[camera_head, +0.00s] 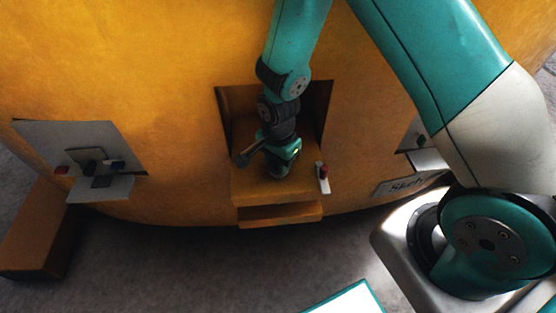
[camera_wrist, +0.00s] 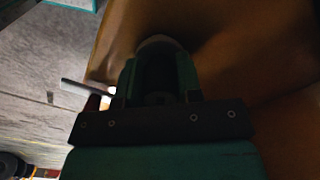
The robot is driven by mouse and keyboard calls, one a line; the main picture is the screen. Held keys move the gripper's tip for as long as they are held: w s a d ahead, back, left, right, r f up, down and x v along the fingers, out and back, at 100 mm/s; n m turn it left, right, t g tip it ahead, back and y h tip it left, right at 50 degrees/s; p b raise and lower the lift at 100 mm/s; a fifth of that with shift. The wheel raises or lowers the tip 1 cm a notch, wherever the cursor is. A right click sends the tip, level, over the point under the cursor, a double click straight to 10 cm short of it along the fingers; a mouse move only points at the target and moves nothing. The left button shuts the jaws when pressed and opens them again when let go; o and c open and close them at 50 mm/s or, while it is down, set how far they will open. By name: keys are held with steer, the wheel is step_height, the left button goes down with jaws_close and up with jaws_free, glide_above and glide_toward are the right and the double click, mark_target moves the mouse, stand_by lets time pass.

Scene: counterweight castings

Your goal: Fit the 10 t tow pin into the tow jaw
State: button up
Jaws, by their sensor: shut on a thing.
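The tow jaw (camera_head: 280,213) is an orange-yellow ledge with a slot below it, at the foot of a recess in the middle of the yellow casting. My gripper (camera_head: 281,172) points down into this recess, over the ledge. In the wrist view my gripper (camera_wrist: 160,80) is dark and shadowed, and its jaws are shut on the tow pin. The pin is hidden by the fingers and the shadow, so I cannot tell its tilt or whether it touches the jaw. A small red-topped piece on a pale strip (camera_head: 323,175) stands at the ledge's right edge.
A grey plate with a bracket (camera_head: 100,187) and small red and dark parts is on the casting at left. Another bracket (camera_head: 428,160) is at right, partly behind my arm. The recess walls (camera_head: 318,110) stand close around my gripper. Grey floor (camera_head: 200,265) lies clear in front.

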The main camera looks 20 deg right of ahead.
steer(key=shift+f+b, duration=0.35)
steer(key=shift+f, duration=0.2)
steer(key=o, duration=1.1)
steer(key=shift+f, duration=0.1)
step_height(320, 180, up, 18)
steer(key=p, duration=0.1)
steer(key=shift+f, duration=0.25)
steer(key=s+a+r+n+y+p, duration=0.2)
steer(key=s+r+n+p, duration=0.1)
steer(key=s+r+n, duration=0.6)
steer(key=s+a+r+n+y+p, duration=0.2)
steer(key=s+r+n+p, duration=0.1)
steer(key=s+r+n, duration=0.6)
steer(key=shift+s+a+r+n, duration=0.3)
steer(key=shift+r+n, duration=0.2)
steer(key=shift+n, duration=0.4)
